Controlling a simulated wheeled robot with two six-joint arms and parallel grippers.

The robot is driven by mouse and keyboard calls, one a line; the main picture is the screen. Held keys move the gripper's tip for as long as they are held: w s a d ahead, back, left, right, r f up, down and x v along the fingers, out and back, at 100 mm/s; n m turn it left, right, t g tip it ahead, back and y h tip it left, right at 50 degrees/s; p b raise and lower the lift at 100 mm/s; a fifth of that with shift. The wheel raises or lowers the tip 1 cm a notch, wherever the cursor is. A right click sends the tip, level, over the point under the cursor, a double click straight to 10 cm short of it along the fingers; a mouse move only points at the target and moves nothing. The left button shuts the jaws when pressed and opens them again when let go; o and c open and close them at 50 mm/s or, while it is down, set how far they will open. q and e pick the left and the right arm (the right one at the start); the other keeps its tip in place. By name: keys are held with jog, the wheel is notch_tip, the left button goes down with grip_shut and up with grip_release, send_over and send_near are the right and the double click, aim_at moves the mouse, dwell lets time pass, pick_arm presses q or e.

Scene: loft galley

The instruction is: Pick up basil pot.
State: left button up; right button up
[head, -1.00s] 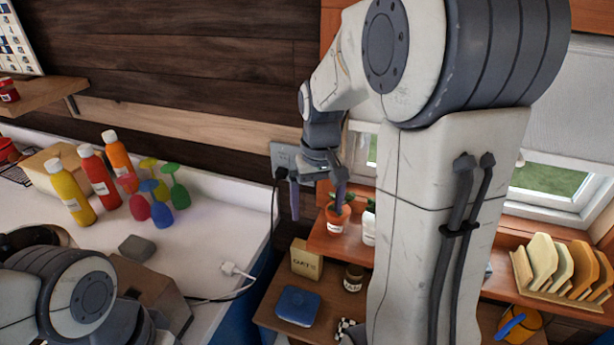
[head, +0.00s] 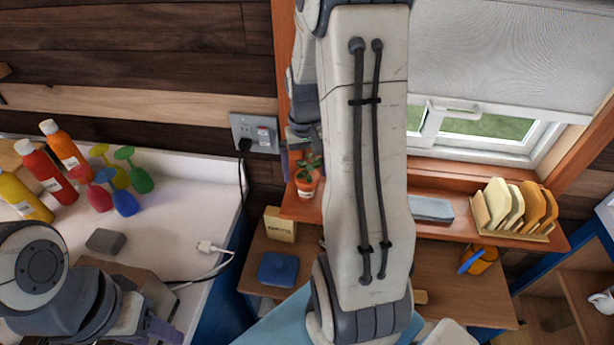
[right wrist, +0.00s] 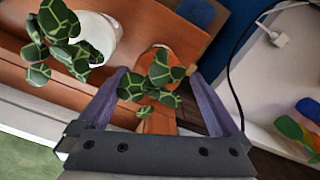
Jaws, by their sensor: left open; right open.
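A terracotta pot with a leafy green plant (head: 307,182), which looks like the basil pot, stands on the wooden shelf below the window. It also shows in the right wrist view (right wrist: 153,60), with a second plant in a white pot (right wrist: 103,36) to its left. The labels are not readable. My right gripper (right wrist: 160,74) is open, its two fingers on either side of the terracotta pot's plant in that view. I cannot tell whether they touch it. In the head view my right arm hides most of this gripper.
The wooden shelf (head: 440,228) also holds a grey block (head: 431,208) and a rack of boards (head: 515,210). Below are a box (head: 280,224) and a blue container (head: 278,269). Bottles and coloured glasses stand on the white counter (head: 180,215) at left, beside a cable.

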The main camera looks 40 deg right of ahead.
aim_at(307, 179)
jog(key=shift+s+d+f, duration=0.1)
jog(key=shift+s+f, duration=0.1)
jog(key=shift+f, duration=1.35)
jog(key=c, duration=1.5)
